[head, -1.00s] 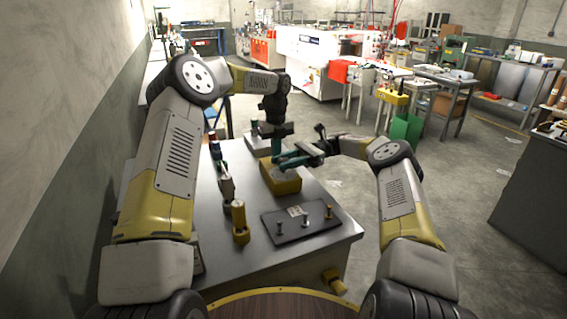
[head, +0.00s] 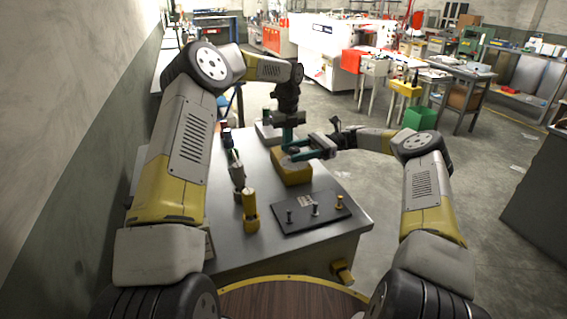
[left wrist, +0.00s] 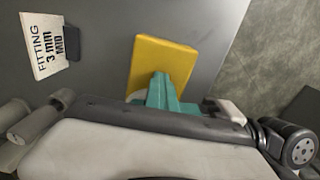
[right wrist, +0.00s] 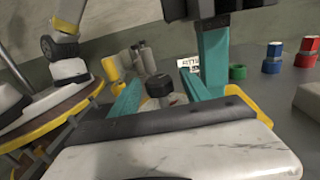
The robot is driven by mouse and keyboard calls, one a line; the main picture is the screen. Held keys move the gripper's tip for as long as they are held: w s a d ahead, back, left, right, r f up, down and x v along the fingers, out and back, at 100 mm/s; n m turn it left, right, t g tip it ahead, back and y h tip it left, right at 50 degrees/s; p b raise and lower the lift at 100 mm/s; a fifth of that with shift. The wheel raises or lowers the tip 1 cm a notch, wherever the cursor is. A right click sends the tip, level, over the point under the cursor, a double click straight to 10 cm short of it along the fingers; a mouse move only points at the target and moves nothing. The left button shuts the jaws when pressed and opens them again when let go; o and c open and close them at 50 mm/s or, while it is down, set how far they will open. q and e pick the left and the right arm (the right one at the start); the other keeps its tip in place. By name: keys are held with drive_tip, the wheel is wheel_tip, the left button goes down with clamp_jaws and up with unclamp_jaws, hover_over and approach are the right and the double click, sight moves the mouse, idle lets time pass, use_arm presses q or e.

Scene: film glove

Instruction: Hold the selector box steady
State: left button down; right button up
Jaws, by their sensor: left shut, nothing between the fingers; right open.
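The selector box (head: 293,178) is a yellow block with a grey top, standing on the grey bench. It also shows in the left wrist view (left wrist: 178,62). My left gripper (head: 288,138) points down over the box with its teal fingers shut and empty; in the left wrist view its fingertips (left wrist: 160,90) overlap the box, and contact is unclear. My right gripper (head: 304,151) reaches in from the right, low over the box top, with teal fingers apart. In the right wrist view a dark knob (right wrist: 160,88) shows between its fingers; whether they touch it is unclear.
A dark plate with several pegs (head: 328,217) lies in front of the box. Yellow and grey cylindrical parts (head: 250,212) stand to its left. A printed card (left wrist: 43,48) stands beside the box. Coloured caps (right wrist: 272,58) stand behind. The bench's right side is clear.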

drive_tip(key=m+t, duration=0.3)
drive_tip(key=t, duration=0.2)
drive_tip(key=m+t+y, duration=0.1)
drive_tip(key=m+t, duration=0.3)
drive_tip(key=t, duration=0.1)
drive_tip(key=shift+s+t+y, duration=0.15)
drive_tip(key=shift+t+y, duration=0.15)
drive_tip(key=m+t+h, duration=0.1)
drive_tip(key=m+t, duration=0.1)
drive_tip(key=t, duration=0.2)
drive_tip(key=m+t+h, duration=0.2)
drive_tip(key=m+t, duration=0.1)
drive_tip(key=t, duration=0.1)
drive_tip(key=shift+m, duration=0.3)
drive_tip(key=shift+h, duration=0.3)
drive_tip(key=v, duration=1.2)
drive_tip(key=shift+f, duration=0.1)
drive_tip(key=s+a+r+n+g, duration=0.2)
drive_tip(key=a+n, duration=0.4)
drive_tip(key=n, duration=0.6)
drive_tip(key=s+a+r+n+g, duration=0.2)
drive_tip(key=s+a+n+g, duration=0.3)
drive_tip(key=n, duration=0.7)
drive_tip(key=a+g, duration=0.2)
drive_tip(key=shift+r+g, duration=0.25)
drive_tip(key=shift+g, duration=0.05)
drive_tip(key=shift+a, duration=0.15)
